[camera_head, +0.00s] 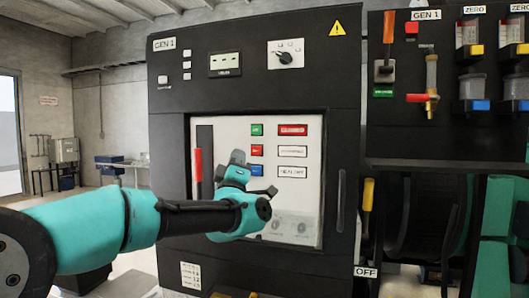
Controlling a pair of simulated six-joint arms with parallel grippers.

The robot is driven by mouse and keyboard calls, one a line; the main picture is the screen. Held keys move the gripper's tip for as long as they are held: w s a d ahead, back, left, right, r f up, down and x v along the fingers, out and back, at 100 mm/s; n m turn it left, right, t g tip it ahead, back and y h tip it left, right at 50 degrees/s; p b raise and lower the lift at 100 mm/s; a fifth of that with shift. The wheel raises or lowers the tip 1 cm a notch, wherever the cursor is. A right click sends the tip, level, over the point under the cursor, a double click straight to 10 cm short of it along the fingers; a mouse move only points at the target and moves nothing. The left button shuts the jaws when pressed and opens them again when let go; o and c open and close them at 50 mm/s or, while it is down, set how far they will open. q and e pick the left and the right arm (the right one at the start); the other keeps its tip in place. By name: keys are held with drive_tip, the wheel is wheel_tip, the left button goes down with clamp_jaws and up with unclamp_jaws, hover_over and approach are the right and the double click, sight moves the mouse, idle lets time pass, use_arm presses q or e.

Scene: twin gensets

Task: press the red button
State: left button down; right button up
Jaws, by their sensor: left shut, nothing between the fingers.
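A small red button (257,151) sits on the white inner panel (225,132) of the black GEN 1 cabinet, between a green button (257,130) above and a blue button (257,170) below. My left gripper (268,191) is shut and empty. It is in front of the panel, lower in the picture than the red button, which is uncovered. I cannot tell its exact distance from the panel. My right gripper is not in view.
A red-handled lever (198,165) is at the panel's left side, near my left wrist. The black cabinet frame (335,115) surrounds the panel. A yellow-handled lever (367,195) marked OFF is to the right. Open floor lies at the left behind my arm.

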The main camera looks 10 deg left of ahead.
sight(251, 152)
use_arm(q)
drive_tip(key=shift+s+r, duration=0.1)
drive_tip(key=shift+r, duration=0.15)
drive_tip(key=shift+w+d, duration=0.2)
drive_tip(key=shift+w, duration=1.25)
drive_tip(key=shift+w+d, duration=0.15)
drive_tip(key=shift+w, duration=1.35)
drive_tip(key=shift+w+d, duration=0.2)
drive_tip(key=shift+w, duration=1.25)
drive_tip(key=shift+w, duration=0.15)
drive_tip(key=shift+w, duration=0.25)
drive_tip(key=shift+w+d, duration=0.15)
drive_tip(key=shift+w, duration=0.35)
drive_tip(key=shift+s, duration=0.95)
